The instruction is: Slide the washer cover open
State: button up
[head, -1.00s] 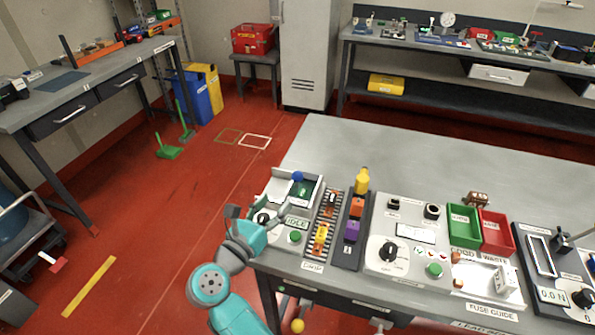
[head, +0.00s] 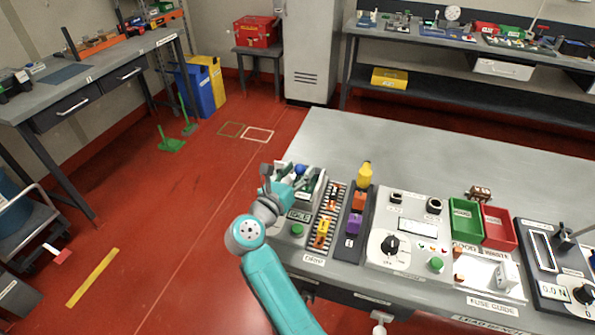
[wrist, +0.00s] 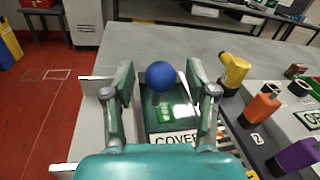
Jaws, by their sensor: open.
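The washer cover (wrist: 166,110) is a dark green panel with a blue ball knob (wrist: 161,75) standing on it and a "COVER" label at its near edge. My gripper (wrist: 162,82) is open, with one finger on each side of the knob in the wrist view; I cannot tell whether either finger touches it. In the head view my gripper (head: 290,178) is over the washer unit at the near left corner of the bench and hides much of the cover. The unit's "IDLE" display (head: 299,215) and green button (head: 297,230) show in front.
Right of the washer stand a striped rack (head: 325,222) and a dark strip with an orange block (head: 359,201), a purple block (head: 354,223) and a yellow object (head: 364,174). The bench (head: 400,150) is bare behind them.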

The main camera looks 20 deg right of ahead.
grip_shut()
jog(key=w+a, duration=0.1)
jog(key=a, duration=0.1)
jog(key=w+a, duration=0.3)
jog(key=a, duration=0.1)
jog(key=shift+w+a, duration=0.3)
jog(key=shift+w, duration=0.1)
grip_release()
jog(key=shift+a, duration=0.1)
jog(key=v, duration=1.2)
